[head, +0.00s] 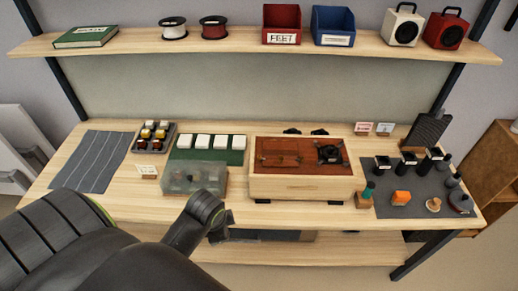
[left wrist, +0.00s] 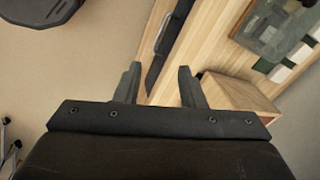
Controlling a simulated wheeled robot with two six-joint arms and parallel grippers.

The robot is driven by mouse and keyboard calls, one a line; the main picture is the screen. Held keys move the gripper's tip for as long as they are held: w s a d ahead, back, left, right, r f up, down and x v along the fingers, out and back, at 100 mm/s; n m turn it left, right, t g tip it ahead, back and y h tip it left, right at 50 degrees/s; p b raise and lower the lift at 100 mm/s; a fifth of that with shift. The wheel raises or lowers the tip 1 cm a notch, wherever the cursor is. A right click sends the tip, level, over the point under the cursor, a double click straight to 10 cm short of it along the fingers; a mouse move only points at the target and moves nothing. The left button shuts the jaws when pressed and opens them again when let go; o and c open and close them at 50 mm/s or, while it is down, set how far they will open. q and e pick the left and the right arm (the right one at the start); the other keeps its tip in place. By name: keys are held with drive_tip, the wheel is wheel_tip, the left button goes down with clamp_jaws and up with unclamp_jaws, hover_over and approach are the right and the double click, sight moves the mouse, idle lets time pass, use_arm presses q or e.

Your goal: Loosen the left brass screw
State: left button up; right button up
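A pale wooden box with a reddish-brown top (head: 277,152) stands mid-bench in the head view. Thin dark parts and a black round part (head: 329,153) lie on that top. I cannot make out the left brass screw; any screws are too small to tell. In the left wrist view, part of a wooden box (left wrist: 235,96) shows beyond the right finger. My left gripper (left wrist: 158,86) is open and empty, apart from the box. In the head view my left arm reaches in front of the bench's front edge, and its fingertips are hard to make out. My right gripper is not in view.
A clear case (head: 193,178) stands left of the box, by a green mat with white blocks (head: 203,141). A striped mat (head: 92,160) lies bare at left. A shelf (head: 250,46) runs above.

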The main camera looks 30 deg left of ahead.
use_arm(q)
drive_tip(key=w+a+m, duration=0.2)
drive_tip(key=w+m, duration=0.5)
drive_tip(key=w, duration=0.2)
wheel_tip(320, 180, up, 17)
drive_tip(key=m+g+h, duration=0.1)
drive_tip(key=m+g, duration=0.2)
drive_tip(key=m, duration=1.6)
hover_over(259, 157)
wheel_tip(259, 157, down, 11)
drive_tip(key=b, duration=1.2)
drive_tip(key=shift+f, duration=0.15)
wheel_tip(259, 157, down, 4)
drive_tip(key=shift+w+f+p, duration=0.1)
drive_tip(key=shift+f+p, duration=0.05)
drive_tip(key=shift+p, duration=0.15)
drive_tip(key=shift+f, duration=0.5)
clamp_jaws()
